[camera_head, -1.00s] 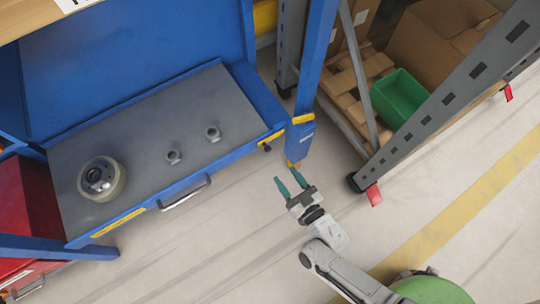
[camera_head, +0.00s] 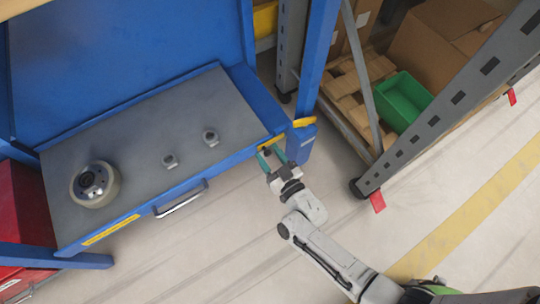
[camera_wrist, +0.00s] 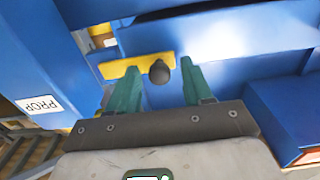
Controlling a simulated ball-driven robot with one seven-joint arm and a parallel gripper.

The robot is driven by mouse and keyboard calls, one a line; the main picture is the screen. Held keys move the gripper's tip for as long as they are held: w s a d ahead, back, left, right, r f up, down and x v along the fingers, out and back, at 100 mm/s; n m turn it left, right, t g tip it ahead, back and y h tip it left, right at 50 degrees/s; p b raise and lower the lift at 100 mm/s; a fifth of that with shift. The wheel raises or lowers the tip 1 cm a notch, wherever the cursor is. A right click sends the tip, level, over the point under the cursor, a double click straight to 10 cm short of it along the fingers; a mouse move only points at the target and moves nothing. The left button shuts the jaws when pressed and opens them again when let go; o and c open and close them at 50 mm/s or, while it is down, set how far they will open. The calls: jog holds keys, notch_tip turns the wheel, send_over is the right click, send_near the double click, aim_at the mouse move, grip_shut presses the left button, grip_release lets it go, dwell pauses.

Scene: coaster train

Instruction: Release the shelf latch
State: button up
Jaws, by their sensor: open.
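The shelf latch shows in the wrist view as a round black knob (camera_wrist: 159,73) in front of a yellow strip (camera_wrist: 115,68) on the blue shelf edge. My gripper (camera_head: 270,154) is open at the shelf's front right corner, beside the blue post. Its two green fingers stand either side of the knob in the wrist view, with gaps on both sides; whether they touch it in depth I cannot tell. In the head view the knob is mostly hidden by the fingers. The grey-topped shelf (camera_head: 130,160) sits level in its blue frame.
A grey rack with a green bin (camera_head: 402,100) stands right. Floor in front is clear.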

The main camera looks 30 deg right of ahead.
jog(key=shift+c, duration=0.5)
grip_shut()
